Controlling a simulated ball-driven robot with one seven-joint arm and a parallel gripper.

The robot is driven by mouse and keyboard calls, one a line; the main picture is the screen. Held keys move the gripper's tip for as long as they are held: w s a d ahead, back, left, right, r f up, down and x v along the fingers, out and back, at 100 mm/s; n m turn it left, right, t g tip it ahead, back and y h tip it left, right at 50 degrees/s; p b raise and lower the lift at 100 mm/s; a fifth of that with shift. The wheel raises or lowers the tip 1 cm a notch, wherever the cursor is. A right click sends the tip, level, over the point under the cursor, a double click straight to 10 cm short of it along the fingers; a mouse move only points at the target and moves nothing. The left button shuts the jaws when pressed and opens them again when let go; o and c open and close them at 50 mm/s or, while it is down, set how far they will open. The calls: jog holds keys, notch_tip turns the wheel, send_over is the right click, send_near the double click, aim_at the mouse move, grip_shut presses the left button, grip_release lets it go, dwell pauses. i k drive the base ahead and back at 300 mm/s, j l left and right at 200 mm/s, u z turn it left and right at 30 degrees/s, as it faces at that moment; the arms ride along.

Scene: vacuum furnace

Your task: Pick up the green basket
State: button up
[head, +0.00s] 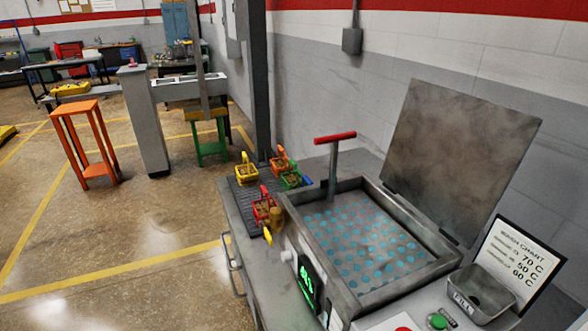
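The green basket (291,181) is small and stands on a dark ribbed mat (240,200) on the grey bench, close to the left wall of the open basin. It is the rightmost of the baskets, just below the orange basket (280,165) in the picture. The yellow basket (246,174) is to its left, and the red basket (263,210) is nearer the front. The baskets hold brownish contents, too small to make out. My gripper is not in view.
The open basin (365,240) with a blue-dotted bottom has a raised lid (460,155). A red-handled post (334,150) rises beside the green basket, and a grey column (258,80) stands behind the mat.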

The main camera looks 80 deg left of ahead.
aim_at(293, 181)
jog(key=l+u, duration=0.15)
jog(key=u, duration=1.85)
jog(key=i+l, duration=0.05)
jog(key=l, duration=0.05)
